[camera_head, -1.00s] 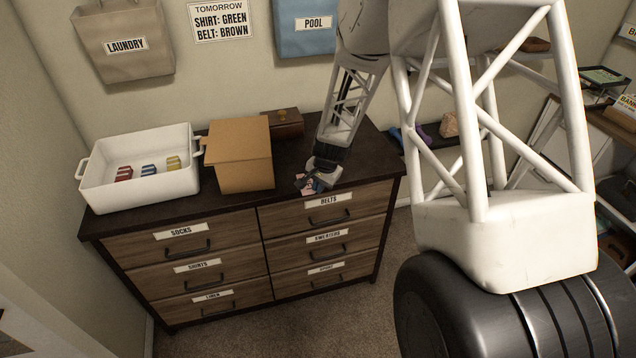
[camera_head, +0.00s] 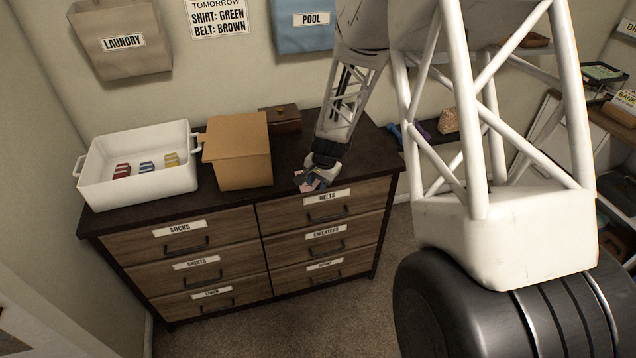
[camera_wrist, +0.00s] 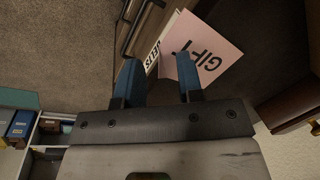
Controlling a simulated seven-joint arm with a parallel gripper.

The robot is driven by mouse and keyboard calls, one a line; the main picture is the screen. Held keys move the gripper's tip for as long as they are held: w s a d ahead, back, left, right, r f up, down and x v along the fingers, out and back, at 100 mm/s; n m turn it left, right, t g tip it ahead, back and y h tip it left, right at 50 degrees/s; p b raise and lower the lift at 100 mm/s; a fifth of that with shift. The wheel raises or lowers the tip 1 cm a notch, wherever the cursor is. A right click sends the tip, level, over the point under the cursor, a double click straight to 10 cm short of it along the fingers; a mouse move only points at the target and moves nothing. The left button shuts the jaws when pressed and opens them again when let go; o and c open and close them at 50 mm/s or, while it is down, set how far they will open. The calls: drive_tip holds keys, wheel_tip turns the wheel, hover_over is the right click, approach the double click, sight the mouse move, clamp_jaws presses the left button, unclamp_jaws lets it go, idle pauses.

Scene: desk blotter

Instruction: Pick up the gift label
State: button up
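The gift label is a pink card with "GIFT" in dark letters. In the wrist view the gift label (camera_wrist: 214,42) lies beyond my fingertips, with its near left part showing between them. My gripper (camera_wrist: 158,58) has two blue fingers standing apart, and the right finger overlaps the card. In the head view the gift label (camera_head: 306,187) shows as a small pink patch at the front edge of the dresser top, above the BELTS drawer. My gripper (camera_head: 312,179) points down right over it and partly hides it. I cannot tell whether a finger touches the card.
The wall is close behind. The dresser's front edge is beside the label.

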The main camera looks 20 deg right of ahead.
drive_tip(key=v, duration=0.7)
drive_tip(key=shift+r, duration=0.3)
idle(0.3)
drive_tip(key=s+a+r+n, duration=0.2)
drive_tip(key=s+r+n, duration=0.1)
drive_tip(key=s+r, duration=0.6)
drive_tip(key=s+a+r+n, duration=0.2)
drive_tip(key=s+r, duration=0.6)
drive_tip(key=s+r+n+h, duration=0.1)
drive_tip(key=s+r+n, duration=0.1)
drive_tip(key=s, duration=0.7)
drive_tip(key=s+a+r+n, duration=0.1)
drive_tip(key=s+r, duration=0.3)
drive_tip(key=s, duration=0.6)
drive_tip(key=shift+s+r+n+t+h, duration=0.2)
drive_tip(key=shift+s+n+t+h, duration=0.15)
drive_tip(key=shift+n, duration=0.35)
drive_tip(key=shift+w+a, duration=0.1)
drive_tip(key=shift+w, duration=0.05)
